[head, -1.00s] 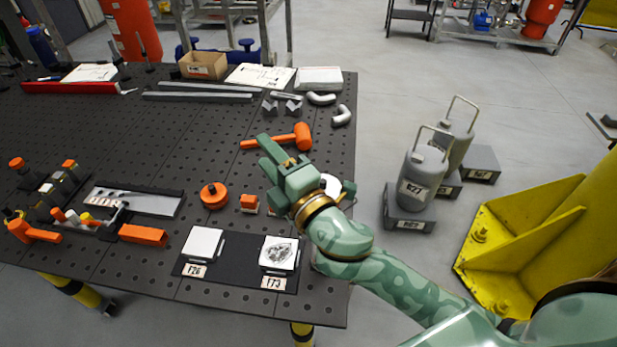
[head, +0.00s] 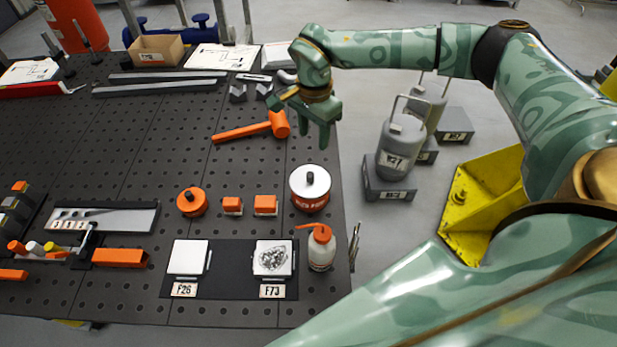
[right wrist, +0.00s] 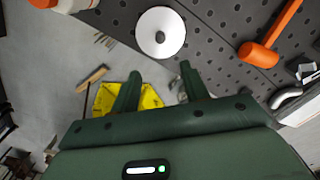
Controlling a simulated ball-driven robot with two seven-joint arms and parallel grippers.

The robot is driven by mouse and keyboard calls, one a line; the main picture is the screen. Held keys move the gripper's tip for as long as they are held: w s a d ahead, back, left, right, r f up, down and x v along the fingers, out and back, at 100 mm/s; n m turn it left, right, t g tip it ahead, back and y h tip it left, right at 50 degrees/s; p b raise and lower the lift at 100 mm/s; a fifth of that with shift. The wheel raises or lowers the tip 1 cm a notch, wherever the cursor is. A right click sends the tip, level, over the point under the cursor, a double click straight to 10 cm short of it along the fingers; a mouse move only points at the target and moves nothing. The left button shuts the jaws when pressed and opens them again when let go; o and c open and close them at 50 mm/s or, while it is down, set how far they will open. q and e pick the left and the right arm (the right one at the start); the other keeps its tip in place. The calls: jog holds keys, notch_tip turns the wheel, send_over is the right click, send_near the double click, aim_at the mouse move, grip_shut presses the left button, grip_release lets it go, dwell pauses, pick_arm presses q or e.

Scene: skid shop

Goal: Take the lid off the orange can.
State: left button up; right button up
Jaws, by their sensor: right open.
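The orange can (head: 309,202) stands upright near the right edge of the dark perforated table. A white round lid (head: 297,182) with a black knob (head: 311,178) sits on it. My right gripper (head: 314,131) is open and empty, raised above the table beyond the can, with its fingers pointing down. In the right wrist view the lid (right wrist: 148,30) lies just past the open fingertips (right wrist: 160,70), apart from them. The can's side is hidden there under the lid. My left gripper is not in view.
An orange-tipped squeeze bottle (head: 321,250) stands just in front of the can. Small orange blocks (head: 265,204) and an orange round piece with a black knob (head: 191,202) lie to its left. An orange mallet (head: 279,124) lies behind.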

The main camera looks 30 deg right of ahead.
send_over(310, 174)
jog(key=f, duration=0.7)
jog(key=shift+d+f, duration=0.35)
jog(key=shift+f, duration=0.05)
jog(key=f, duration=0.6)
jog(key=shift+a+f, duration=0.1)
jog(key=shift+a, duration=0.2)
grip_shut()
